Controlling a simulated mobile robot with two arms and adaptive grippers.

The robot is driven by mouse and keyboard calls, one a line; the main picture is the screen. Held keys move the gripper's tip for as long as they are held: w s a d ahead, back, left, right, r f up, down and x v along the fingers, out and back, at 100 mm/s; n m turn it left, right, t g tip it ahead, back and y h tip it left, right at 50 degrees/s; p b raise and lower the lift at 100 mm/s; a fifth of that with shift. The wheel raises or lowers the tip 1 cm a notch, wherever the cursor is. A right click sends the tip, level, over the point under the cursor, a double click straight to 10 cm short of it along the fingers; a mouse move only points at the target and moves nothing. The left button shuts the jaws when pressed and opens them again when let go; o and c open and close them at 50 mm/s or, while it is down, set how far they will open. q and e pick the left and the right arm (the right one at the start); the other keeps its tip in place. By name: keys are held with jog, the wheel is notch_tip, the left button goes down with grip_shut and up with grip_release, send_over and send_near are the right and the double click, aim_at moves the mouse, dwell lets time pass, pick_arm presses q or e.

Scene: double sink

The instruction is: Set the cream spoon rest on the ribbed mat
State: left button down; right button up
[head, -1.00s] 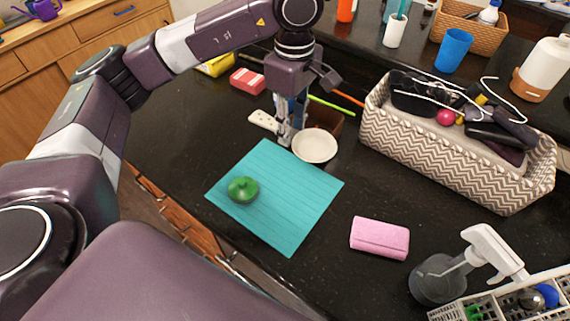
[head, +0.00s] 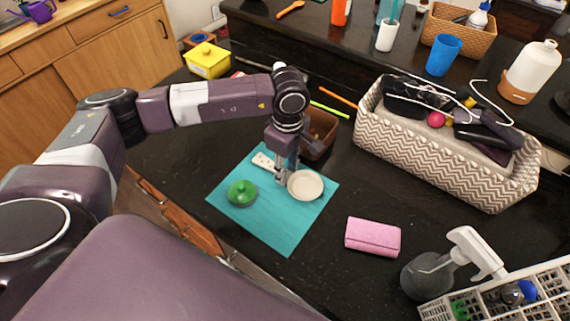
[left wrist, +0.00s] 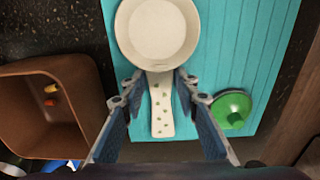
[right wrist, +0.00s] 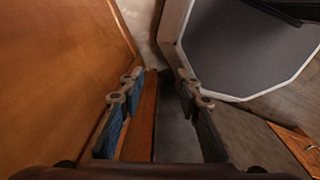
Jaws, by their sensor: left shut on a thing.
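The cream spoon rest (head: 306,185) has a round bowl and a spotted handle. It is over the teal ribbed mat (head: 285,232), its bowl near the mat's right corner. My left gripper (head: 281,178) is shut on its handle. In the left wrist view the spoon rest (left wrist: 157,32) shows with its handle between the fingers, above the mat (left wrist: 265,50). I cannot tell whether it touches the mat. My right gripper (right wrist: 160,78) is open and empty, away from the counter objects.
A green lid-like object (head: 242,193) sits on the mat's left part. A brown bin (head: 322,130) stands just behind the mat. The mat's front part is clear.

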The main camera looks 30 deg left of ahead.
pick_arm(q)
jog(key=shift+d+f+b, duration=0.1)
jog(key=shift+f+b, duration=0.1)
jog(key=shift+b, duration=0.1)
jog(key=c, duration=1.5)
grip_release()
jog(key=shift+r, duration=0.1)
pick_arm(e)
jog(key=shift+w+d+f, duration=0.15)
jog(key=shift+d, duration=0.4)
pick_arm(q)
jog(key=shift+r, duration=0.3)
notch_tip(320, 180, up, 12)
jog(key=b, duration=0.3)
jog(key=shift+b, duration=0.35)
pick_arm(e)
jog(key=shift+a+f, duration=0.15)
jog(key=shift+f, duration=0.85)
jog(key=shift+a+f, duration=0.15)
jog(key=shift+f, duration=0.85)
